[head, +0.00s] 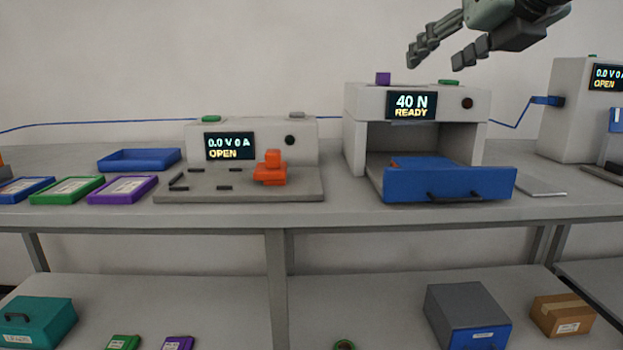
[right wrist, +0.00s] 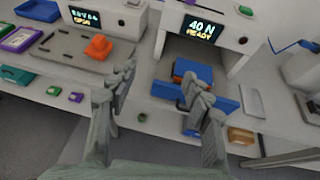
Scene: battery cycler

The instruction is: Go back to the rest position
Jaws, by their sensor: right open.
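My right gripper (head: 433,62) is up at the top right of the head view, above the press-like machine (head: 362,128) that reads "40 N READY". Its two fingers are apart with nothing between them. In the right wrist view the fingers of the right gripper (right wrist: 160,70) are spread as well, with the bench beyond them. The gripper touches nothing that I can see. My left gripper is in neither view.
The machine's blue drawer (head: 450,184) is pulled out over the bench (head: 350,218). A tester (head: 265,130) reading "0.0 V 0 A OPEN" has an orange clamp (head: 270,170). A blue tray (head: 139,159) and several coloured packs lie left. Another tester (head: 580,110) stands right.

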